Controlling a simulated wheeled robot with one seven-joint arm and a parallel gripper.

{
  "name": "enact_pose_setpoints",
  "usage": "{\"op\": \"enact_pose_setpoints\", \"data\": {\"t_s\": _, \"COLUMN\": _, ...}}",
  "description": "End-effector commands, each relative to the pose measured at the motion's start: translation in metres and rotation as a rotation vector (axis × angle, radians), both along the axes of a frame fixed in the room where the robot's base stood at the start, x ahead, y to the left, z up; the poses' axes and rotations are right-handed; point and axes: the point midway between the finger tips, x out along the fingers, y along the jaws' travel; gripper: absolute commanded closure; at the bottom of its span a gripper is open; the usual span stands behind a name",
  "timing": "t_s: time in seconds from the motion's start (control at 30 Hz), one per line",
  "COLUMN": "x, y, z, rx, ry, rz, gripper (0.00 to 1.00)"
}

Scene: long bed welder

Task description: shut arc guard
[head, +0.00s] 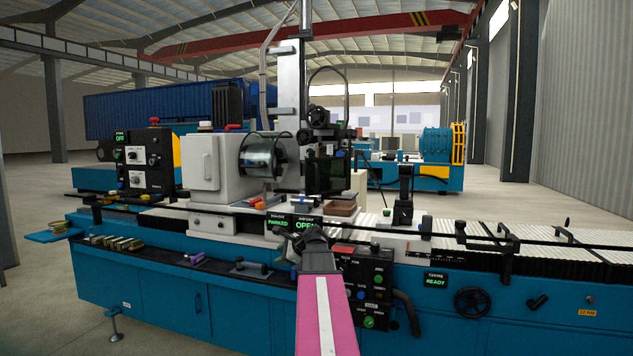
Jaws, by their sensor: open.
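The arc guard appears to be the dark, green-tinted pane (326,174) on the welding head, right of the wire spool. It hangs upright above the bed. A small sign (307,224) below it reads OPEN in green. My gripper (291,238) is at the end of my pink arm, in front of the bed and below the pane. It is open, with nothing seen between its fingers, and looks apart from the pane. The fingers are small and dark here, and my wrist hides part of the machine front.
Left of the pane are a wire spool (262,155) and a white cabinet (200,165). A PARKED sign (278,222) is beside the OPEN sign. A black button panel (368,288) and a handwheel (472,302) are at right. A long dark rail (570,243) runs along the bed.

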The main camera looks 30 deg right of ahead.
Motion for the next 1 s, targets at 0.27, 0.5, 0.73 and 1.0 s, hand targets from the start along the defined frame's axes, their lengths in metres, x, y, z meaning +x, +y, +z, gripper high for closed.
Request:
{"op": "enact_pose_setpoints", "data": {"t_s": 0.27, "x": -0.013, "y": -0.133, "z": 0.159, "rx": 0.517, "ry": -0.146, "rz": -0.322, "gripper": 0.56}}
{"op": "enact_pose_setpoints", "data": {"t_s": 0.5, "x": -0.044, "y": -0.196, "z": 0.248, "rx": 0.822, "ry": -0.225, "rz": -0.419, "gripper": 0.56}}
{"op": "enact_pose_setpoints", "data": {"t_s": 0.73, "x": -0.047, "y": -0.207, "z": 0.269, "rx": 0.901, "ry": -0.240, "rz": -0.431, "gripper": 0.56}}
{"op": "enact_pose_setpoints", "data": {"t_s": 1.0, "x": -0.005, "y": -0.197, "z": 0.268, "rx": 0.899, "ry": -0.237, "rz": -0.428, "gripper": 0.56}}
